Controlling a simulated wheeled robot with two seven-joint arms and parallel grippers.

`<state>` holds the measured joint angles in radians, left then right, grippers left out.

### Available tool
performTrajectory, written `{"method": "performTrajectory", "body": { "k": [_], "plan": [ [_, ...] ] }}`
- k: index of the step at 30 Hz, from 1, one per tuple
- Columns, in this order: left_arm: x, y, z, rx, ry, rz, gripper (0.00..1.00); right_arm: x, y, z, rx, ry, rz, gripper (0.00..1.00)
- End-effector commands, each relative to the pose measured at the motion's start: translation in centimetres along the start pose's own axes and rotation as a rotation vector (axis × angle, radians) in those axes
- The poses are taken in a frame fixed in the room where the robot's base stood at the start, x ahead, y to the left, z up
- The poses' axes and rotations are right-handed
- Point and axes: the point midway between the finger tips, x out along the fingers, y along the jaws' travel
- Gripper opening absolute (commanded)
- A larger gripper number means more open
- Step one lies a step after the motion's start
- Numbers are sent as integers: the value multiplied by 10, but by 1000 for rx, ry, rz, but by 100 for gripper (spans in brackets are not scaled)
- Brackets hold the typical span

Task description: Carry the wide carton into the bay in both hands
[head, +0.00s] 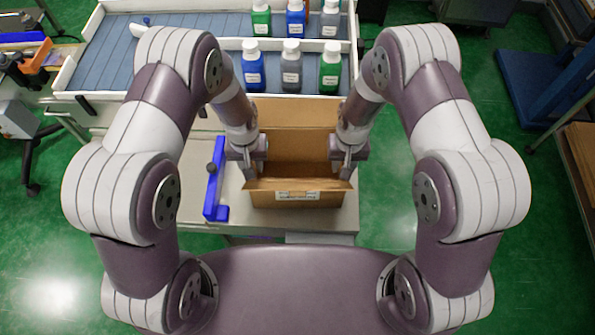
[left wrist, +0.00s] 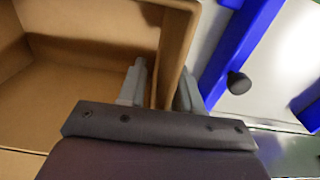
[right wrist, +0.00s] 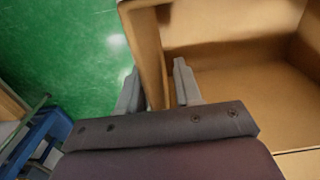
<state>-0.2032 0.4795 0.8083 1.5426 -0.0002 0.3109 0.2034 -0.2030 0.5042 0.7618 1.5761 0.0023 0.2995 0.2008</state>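The wide carton (head: 297,198) is a brown open-topped box with a white label on its near face, standing on the grey table in the head view. Its inside looks empty. My left gripper (left wrist: 160,90) straddles the carton's left wall, one finger inside and one outside, with a small gap showing. My right gripper (right wrist: 157,88) straddles the right wall in the same way, also with space beside the wall. I cannot make out which part of the scene is the bay.
A blue bar with a dark knob (head: 214,180) stands on the table (head: 333,222) just left of the carton. Behind, a tray with blue slats (head: 190,50) holds several bottles (head: 291,66).

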Motion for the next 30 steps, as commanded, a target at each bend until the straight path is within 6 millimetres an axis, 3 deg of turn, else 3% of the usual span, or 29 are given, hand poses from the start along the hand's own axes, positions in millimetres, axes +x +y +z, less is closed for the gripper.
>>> {"method": "performTrajectory", "body": {
  "k": [7, 8, 11, 23, 30],
  "plan": [
    [1, 0, 0, 0, 0, 0, 34, 1, 0, 0, 0, 0, 0, 34],
    [1, 0, 0, 0, 0, 0, 31, 1, 0, 0, 0, 0, 0, 31],
    [1, 0, 0, 0, 0, 0, 0, 1, 0, 0, 0, 0, 0, 0],
    [-4, 0, 0, 0, 1, 0, 0, -4, 0, 0, 0, 1, 0, 0],
    [-40, 0, 0, 0, 1, 0, 0, -40, 0, 0, 0, 1, 0, 0]
  ]
}}
